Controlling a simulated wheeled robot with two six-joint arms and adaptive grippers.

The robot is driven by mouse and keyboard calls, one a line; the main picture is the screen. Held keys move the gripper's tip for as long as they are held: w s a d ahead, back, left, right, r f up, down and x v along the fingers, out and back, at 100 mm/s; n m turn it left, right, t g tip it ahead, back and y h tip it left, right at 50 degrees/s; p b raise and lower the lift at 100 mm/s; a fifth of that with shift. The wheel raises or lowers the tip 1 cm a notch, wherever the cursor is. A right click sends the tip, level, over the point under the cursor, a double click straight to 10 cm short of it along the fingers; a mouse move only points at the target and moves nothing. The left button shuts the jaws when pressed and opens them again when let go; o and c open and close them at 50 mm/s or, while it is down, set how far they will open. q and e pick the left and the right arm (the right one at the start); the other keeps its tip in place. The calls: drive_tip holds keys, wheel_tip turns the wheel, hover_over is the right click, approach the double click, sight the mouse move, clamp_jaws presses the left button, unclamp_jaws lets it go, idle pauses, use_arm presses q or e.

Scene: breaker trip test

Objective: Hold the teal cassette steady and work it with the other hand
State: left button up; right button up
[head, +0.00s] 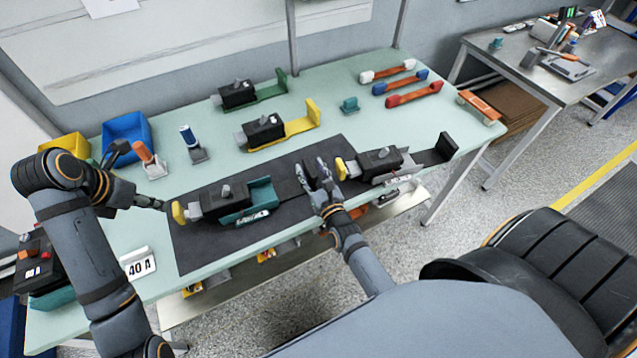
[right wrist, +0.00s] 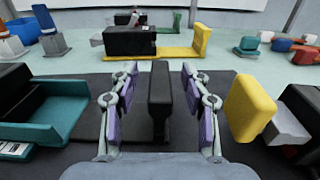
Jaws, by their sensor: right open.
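The teal cassette (head: 262,195) lies on the dark mat with a black body, a grey knob and a yellow pad (head: 178,213) at its left end. Its teal tray also shows at the left of the right wrist view (right wrist: 48,122). My left gripper (head: 142,178) is open beside the yellow pad, apart from the cassette as far as I can see. My right gripper (head: 315,172) is open to the right of the cassette. In the right wrist view, its fingers (right wrist: 160,108) stand either side of an upright black block (right wrist: 160,92), with gaps on both sides.
A grey cassette (head: 376,163) with a yellow pad lies close right of my right gripper. Green (head: 268,92) and yellow (head: 300,124) cassettes lie behind. A blue bin (head: 128,132) and orange-handled tool (head: 146,158) stand at left. A "40 A" sign (head: 138,264) stands at front left.

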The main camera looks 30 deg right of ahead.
drive_tip(key=shift+w+d, duration=0.1)
drive_tip(key=shift+w, duration=0.85)
clamp_jaws()
use_arm(q)
drive_tip(key=shift+c, duration=0.4)
